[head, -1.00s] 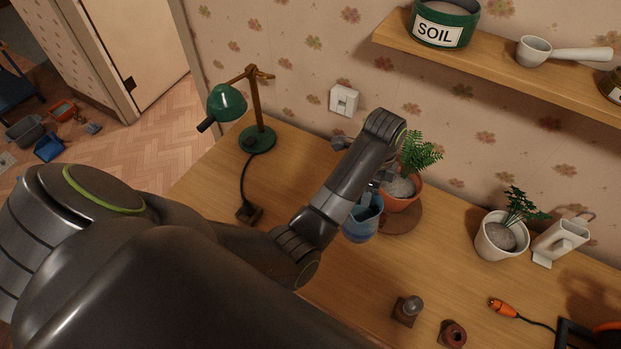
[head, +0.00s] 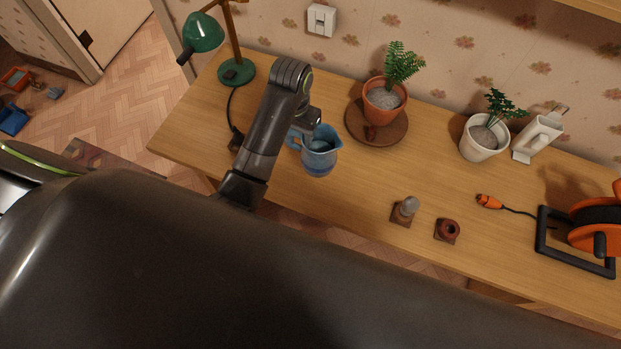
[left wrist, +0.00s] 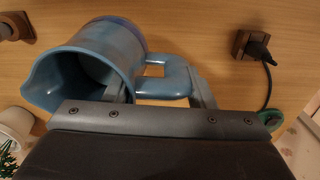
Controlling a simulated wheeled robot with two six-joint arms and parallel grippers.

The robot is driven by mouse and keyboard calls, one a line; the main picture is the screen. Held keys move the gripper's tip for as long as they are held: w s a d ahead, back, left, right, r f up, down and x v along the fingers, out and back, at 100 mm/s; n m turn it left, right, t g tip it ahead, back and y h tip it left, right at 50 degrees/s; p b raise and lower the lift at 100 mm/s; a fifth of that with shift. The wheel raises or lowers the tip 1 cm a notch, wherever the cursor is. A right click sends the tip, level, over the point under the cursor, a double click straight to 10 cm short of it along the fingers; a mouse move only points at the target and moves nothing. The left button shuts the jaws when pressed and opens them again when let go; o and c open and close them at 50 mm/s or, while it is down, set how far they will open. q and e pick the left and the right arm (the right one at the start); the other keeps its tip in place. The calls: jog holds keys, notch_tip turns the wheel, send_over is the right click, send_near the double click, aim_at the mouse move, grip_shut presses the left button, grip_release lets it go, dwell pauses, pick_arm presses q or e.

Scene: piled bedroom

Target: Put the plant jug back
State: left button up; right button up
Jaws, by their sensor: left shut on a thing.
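The blue jug (head: 321,160) is over the left part of the desk, roughly upright, its open top showing. Whether it touches the desktop I cannot tell. My left gripper (head: 301,138) is shut on its handle, on the jug's left side. In the left wrist view the jug (left wrist: 95,55) points its spout to the lower left, and the handle (left wrist: 165,82) lies between my fingers. A fern in a terracotta pot (head: 384,101) stands on a round brown board (head: 404,131), behind and right of the jug. My right gripper is not in view.
A green lamp (head: 203,33) and a dark plug (head: 236,141) with a cord are left of my arm. A white pot (head: 480,142), small stands (head: 402,218), an orange connector (head: 489,201) and a reel (head: 595,230) are to the right. Desktop between jug and stands is clear.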

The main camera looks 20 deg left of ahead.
pick_arm(q)
notch_tip(320, 180, down, 10)
jog(key=p, duration=0.1)
jog(key=shift+p, duration=0.4)
jog(key=o, duration=1.5)
jog(key=shift+f, duration=0.1)
notch_tip(320, 180, up, 12)
jog(key=shift+r+b, duration=0.2)
jog(key=shift+b, duration=0.1)
